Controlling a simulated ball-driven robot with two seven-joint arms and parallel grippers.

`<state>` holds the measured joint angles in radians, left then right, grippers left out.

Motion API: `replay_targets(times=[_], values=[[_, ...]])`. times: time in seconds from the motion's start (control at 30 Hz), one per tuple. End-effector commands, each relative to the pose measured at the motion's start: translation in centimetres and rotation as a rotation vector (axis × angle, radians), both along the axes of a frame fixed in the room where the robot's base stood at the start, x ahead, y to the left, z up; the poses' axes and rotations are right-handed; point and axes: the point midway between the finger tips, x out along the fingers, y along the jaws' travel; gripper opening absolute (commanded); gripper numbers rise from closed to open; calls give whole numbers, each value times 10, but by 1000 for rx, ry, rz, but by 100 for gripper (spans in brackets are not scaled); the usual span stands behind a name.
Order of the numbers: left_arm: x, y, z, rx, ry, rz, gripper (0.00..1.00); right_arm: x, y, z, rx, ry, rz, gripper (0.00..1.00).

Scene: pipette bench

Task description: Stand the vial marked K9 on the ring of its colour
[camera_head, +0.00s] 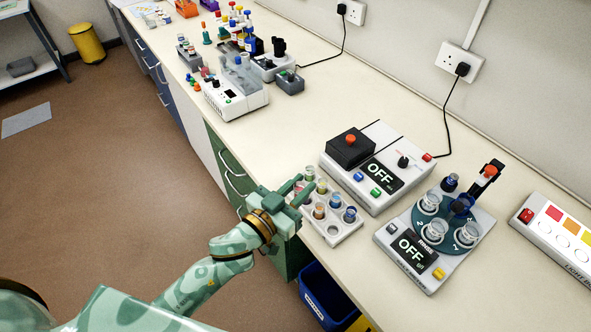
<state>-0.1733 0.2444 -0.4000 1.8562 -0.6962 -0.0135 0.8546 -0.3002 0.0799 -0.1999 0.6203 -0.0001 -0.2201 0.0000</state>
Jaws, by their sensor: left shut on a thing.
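My left gripper (298,190) is at the left edge of a white vial rack (346,237). It is shut on what looks like a vial, mostly hidden by the fingers. Several small vials with coloured contents stand in the rack, among them a blue one (349,214) and an orange-brown one (319,210). No K9 mark can be read at this size. A white panel (540,237) at the right edge has red, orange and yellow squares with pale rings beside them. The panel is cut off by the picture edge. My right gripper is not in view.
Behind the rack is a white device (386,192) reading OFF. Right of it is a rinse device (461,260) with a turntable of glass cups and an upright post. More instruments (238,98) stand further back. A blue bin (325,297) is below the bench edge. The mid-bench is clear.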

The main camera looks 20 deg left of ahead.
Motion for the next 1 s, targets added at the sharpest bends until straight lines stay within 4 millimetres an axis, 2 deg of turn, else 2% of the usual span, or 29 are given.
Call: replay_targets(times=[0.1,0.2,0.3,0.37,0.47,0.6,0.7,0.8,0.9,1.0], values=[[-16,-6,8,-1,0,1,0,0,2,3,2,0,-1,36],[-23,-9,11,0,0,1,0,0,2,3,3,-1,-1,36],[-25,-8,12,-1,0,15,0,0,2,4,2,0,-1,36],[-22,-3,21,1,-5,37,0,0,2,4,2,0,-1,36],[-19,11,43,0,-8,103,0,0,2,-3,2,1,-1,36],[-33,50,57,-4,2,263,0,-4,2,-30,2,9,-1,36],[-50,80,54,-2,7,370,0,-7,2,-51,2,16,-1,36],[-64,96,46,1,8,424,0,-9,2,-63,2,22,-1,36],[-71,101,34,1,6,441,0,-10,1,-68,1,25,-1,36],[-73,101,30,3,1,441,0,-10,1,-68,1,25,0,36]])
